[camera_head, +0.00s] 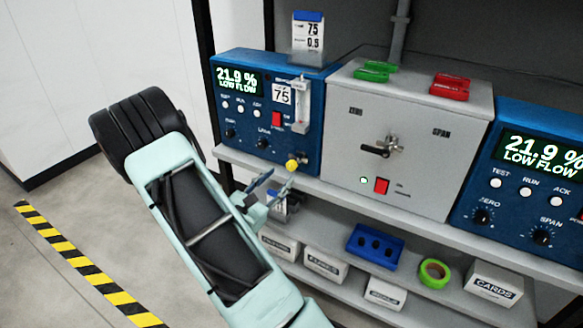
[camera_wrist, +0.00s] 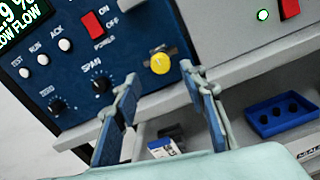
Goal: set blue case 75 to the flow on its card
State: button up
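Blue case 75 (camera_head: 238,110) stands at the left of the shelf, its display reading 21.9 % LOW FLOW; it also fills the left of the wrist view (camera_wrist: 130,25). Its card (camera_head: 308,38) stands on top, with 75 above a smaller number that looks like 0.5. A clear flow tube (camera_head: 302,105) is on the case's right front. A yellow knob (camera_head: 291,165) sits low on that front. My gripper (camera_head: 279,179) is open and empty just below the knob. In the wrist view the knob (camera_wrist: 160,64) appears between the fingertips, apart from both.
A grey box (camera_head: 410,130) with a valve handle, holding green (camera_head: 375,71) and red (camera_head: 450,87) pieces on top, stands right of the case. Another blue case (camera_head: 530,170) is farther right. Below, a shelf holds a blue tray (camera_head: 375,243), green tape (camera_head: 434,272) and white boxes.

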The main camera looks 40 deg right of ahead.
aim_at(290, 167)
jog(key=x, duration=0.7)
jog(key=shift+d, duration=0.25)
jog(key=shift+c, duration=0.7)
grip_shut()
